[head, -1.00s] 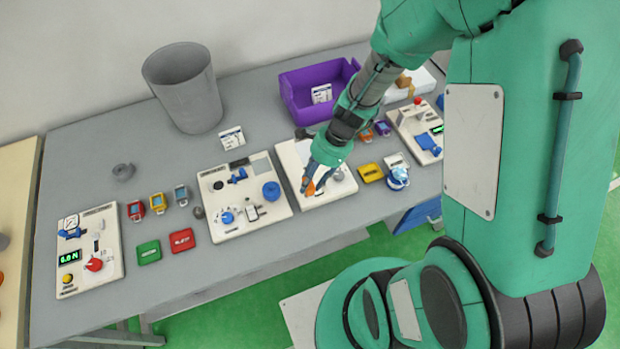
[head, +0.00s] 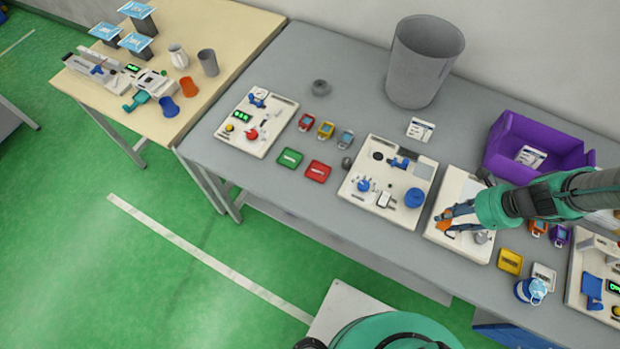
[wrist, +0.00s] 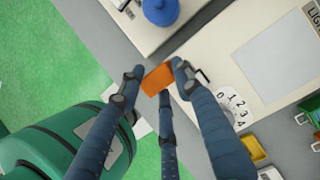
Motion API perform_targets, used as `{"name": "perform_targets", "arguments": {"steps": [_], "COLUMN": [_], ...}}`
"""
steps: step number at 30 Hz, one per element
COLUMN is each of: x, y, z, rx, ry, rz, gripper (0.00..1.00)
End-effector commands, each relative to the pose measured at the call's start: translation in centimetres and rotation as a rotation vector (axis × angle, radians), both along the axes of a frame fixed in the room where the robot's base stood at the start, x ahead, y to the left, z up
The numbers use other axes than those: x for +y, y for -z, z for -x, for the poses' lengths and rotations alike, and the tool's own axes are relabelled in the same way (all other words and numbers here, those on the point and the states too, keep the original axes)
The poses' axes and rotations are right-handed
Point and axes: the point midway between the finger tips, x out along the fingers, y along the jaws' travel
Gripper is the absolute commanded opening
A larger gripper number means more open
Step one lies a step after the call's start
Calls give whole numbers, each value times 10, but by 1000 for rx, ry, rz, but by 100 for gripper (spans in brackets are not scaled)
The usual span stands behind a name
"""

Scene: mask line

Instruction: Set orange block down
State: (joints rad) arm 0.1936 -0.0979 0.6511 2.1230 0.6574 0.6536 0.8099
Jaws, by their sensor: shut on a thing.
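My gripper (head: 452,220) has blue-grey fingers shut on the orange block (wrist: 157,79). In the wrist view my gripper (wrist: 158,82) has fingers on both sides of the block and a third finger below it. In the head view the orange block (head: 449,227) is a small patch at the fingertips, mostly hidden. The block appears over the front left part of a white panel (head: 470,248), near the gap to the panel on its left. I cannot tell whether it touches anything.
The white panel (wrist: 262,95) bears a numbered dial (wrist: 236,105). The left panel (head: 372,208) has a blue round knob (head: 414,197). A purple bin (head: 500,155) and grey bucket (head: 424,65) stand behind. A yellow tray (head: 510,262) lies to the right.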

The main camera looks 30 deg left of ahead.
Motion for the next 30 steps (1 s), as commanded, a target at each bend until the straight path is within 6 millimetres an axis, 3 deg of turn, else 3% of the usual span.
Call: {"name": "perform_targets", "arguments": {"steps": [15,30], "x": [79,160], "y": [7,14], "z": [0,16], "rx": [1,0], "ry": [-13,-24], "rz": [20,34], "gripper": [12,12]}}
